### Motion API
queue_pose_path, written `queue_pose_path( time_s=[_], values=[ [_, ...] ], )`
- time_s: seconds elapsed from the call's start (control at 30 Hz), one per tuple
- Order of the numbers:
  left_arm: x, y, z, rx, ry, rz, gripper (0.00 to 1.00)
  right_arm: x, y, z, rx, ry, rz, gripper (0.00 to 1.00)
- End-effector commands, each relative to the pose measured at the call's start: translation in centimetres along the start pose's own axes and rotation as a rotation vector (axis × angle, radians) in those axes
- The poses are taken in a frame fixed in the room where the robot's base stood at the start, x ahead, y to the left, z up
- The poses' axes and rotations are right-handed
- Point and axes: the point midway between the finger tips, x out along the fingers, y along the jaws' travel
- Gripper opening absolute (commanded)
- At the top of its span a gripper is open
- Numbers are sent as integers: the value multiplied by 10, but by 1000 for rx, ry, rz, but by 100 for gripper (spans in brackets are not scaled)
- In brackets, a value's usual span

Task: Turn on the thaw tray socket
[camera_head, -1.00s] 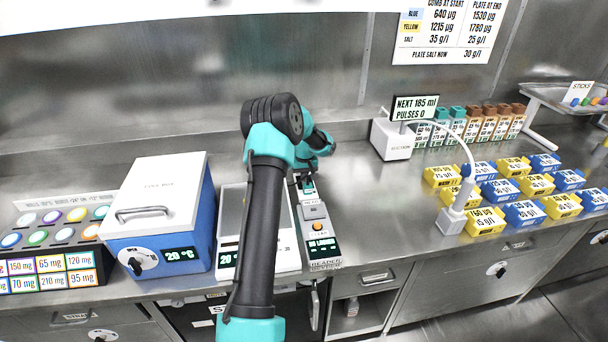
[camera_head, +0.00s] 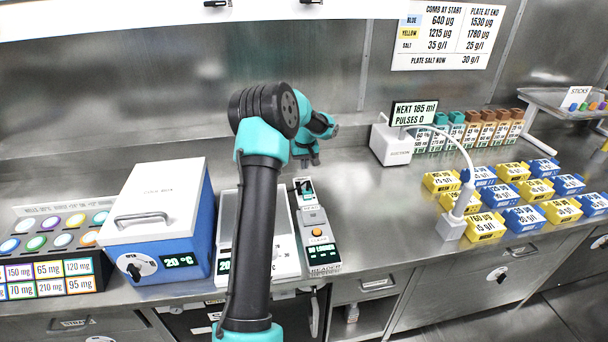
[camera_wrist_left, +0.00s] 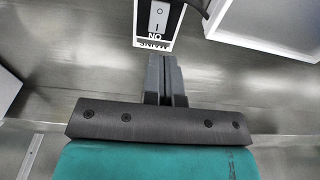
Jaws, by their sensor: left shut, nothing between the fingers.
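My left gripper (camera_head: 312,161) is shut and empty just behind that end. In the left wrist view its fingertips (camera_wrist_left: 163,57) are close to the label edge; contact cannot be told. No label naming a thaw tray socket is readable. My right gripper is out of view.
A scale (camera_head: 287,262) and a blue cool box (camera_head: 205,210) stand left of the reader. A dispenser (camera_head: 392,143) stands to its right, with several yellow and blue blocks (camera_head: 483,224) beyond. The steel counter (camera_head: 365,225) between is clear.

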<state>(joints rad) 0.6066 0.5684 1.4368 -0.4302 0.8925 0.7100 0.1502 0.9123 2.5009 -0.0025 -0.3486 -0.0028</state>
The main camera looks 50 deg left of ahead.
Motion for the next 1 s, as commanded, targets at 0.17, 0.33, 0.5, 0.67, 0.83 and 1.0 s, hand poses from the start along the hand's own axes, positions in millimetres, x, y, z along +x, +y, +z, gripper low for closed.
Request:
queue_pose_path(
  time_s=[0.17,0.33,0.5,0.67,0.83,1.0],
  values=[
    [-32,1,0,-1,3,2,0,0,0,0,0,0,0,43],
    [-46,0,0,0,2,1,0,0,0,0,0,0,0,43],
    [-48,0,0,0,1,0,0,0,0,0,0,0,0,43],
    [-48,0,0,0,1,1,0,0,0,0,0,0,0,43],
    [-49,0,1,1,28,-1,0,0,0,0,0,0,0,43],
    [-51,0,2,2,88,4,0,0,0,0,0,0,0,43]
  ],
)
